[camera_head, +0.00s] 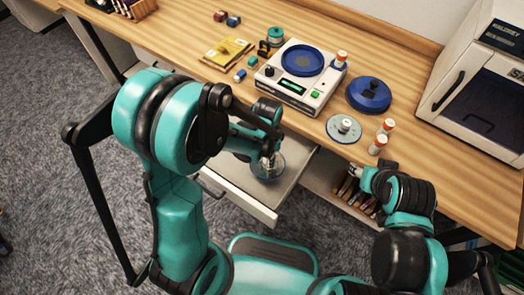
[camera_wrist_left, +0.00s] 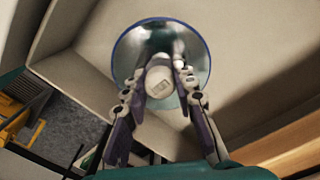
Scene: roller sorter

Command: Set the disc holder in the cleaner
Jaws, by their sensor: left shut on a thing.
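My left gripper (camera_head: 268,152) reaches into the open drawer below the table. In the left wrist view the same gripper (camera_wrist_left: 166,100) has its fingers closed on the pale central knob of the disc holder (camera_wrist_left: 185,35). The holder is a round, glossy disc with a blue rim. In the head view the disc holder (camera_head: 267,170) shows partly under the gripper, within the drawer; whether it touches the drawer floor I cannot tell. The cleaner (camera_head: 290,103) is a white box on the table with a round blue basin on top. My right gripper (camera_head: 356,171) is small, at the table's front edge.
A blue lid (camera_head: 369,95) with a dark knob and a second disc with a hub (camera_head: 344,130) lie right of the cleaner. White, orange-capped bottles (camera_head: 378,143) stand near the front edge. The drawer (camera_head: 237,189) has raised walls. A white cabinet (camera_head: 480,85) stands at right.

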